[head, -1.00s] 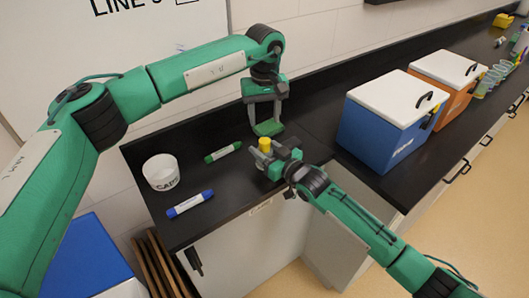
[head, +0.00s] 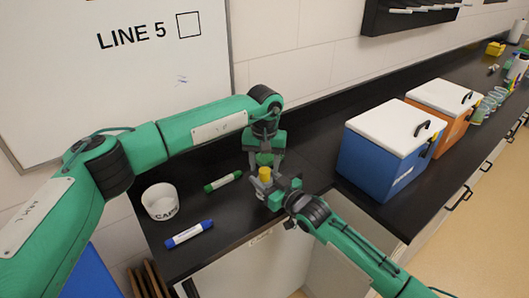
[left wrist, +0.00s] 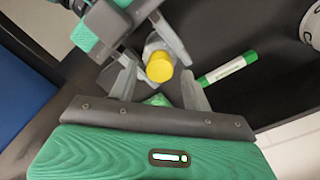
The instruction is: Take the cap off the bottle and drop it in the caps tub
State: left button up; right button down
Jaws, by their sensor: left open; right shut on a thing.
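The bottle's yellow cap (head: 265,172) points up just below my left gripper (head: 264,158). In the left wrist view the yellow cap (left wrist: 160,67) shows near the open fingers of my left gripper (left wrist: 159,86), which are not touching it. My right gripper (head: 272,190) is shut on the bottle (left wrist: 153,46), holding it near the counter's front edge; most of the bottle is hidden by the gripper. The white caps tub (head: 161,208), lettered "CAPS", stands to the left on the black counter. Its rim also shows at the left wrist view's right edge (left wrist: 309,28).
A green marker (head: 223,182) and a blue marker (head: 189,233) lie between the tub and my grippers. A blue cool box (head: 378,158) and an orange one (head: 449,124), both white-lidded, stand to the right. The counter (head: 310,160) is clear between the bottle and blue box.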

pick_arm(q)
jog(key=shift+f, duration=0.7)
jog(key=c, duration=1)
jog(key=shift+c, duration=0.2)
